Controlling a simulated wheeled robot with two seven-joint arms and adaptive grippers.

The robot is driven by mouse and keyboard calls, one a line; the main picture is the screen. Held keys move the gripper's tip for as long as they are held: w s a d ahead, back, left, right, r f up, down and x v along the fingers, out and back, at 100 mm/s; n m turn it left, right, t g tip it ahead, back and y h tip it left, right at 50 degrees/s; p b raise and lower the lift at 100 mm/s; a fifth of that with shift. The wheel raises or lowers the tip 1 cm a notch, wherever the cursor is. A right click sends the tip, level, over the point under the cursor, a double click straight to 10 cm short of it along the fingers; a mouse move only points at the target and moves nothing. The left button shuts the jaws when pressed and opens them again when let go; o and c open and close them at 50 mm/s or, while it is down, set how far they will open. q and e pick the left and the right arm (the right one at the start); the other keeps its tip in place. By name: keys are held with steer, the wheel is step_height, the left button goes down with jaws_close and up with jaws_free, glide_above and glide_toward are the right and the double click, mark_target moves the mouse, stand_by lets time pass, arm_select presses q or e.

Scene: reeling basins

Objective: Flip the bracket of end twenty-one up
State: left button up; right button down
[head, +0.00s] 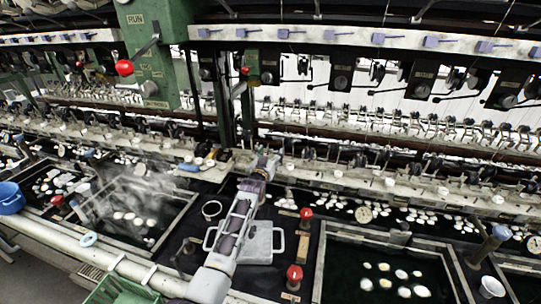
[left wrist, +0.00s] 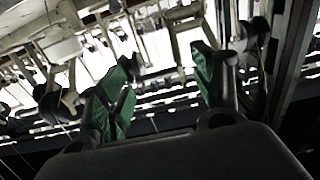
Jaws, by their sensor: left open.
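My left arm comes up from the bottom centre in the head view, and its gripper (head: 268,163) is in front of the machine's middle rail. In the left wrist view the left gripper (left wrist: 163,88) is open, with its two green-padded fingers apart and nothing visible held between them. Rows of small metal fittings (head: 390,122) run along the machine behind the gripper. I cannot tell which is the bracket of end twenty-one; no end number is readable. Whether the gripper touches any fitting is unclear. My right gripper is not in view.
Dark basins with pale cocoons (head: 400,280) lie in front of the machine. Red knobs (head: 295,273) stand near my arm. A green upright with a red-knobbed lever (head: 125,68) is at the upper left. A blue bowl (head: 10,198) and green crate (head: 120,292) are at left.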

arm_select(q)
jaws_close()
stand_by(0.4)
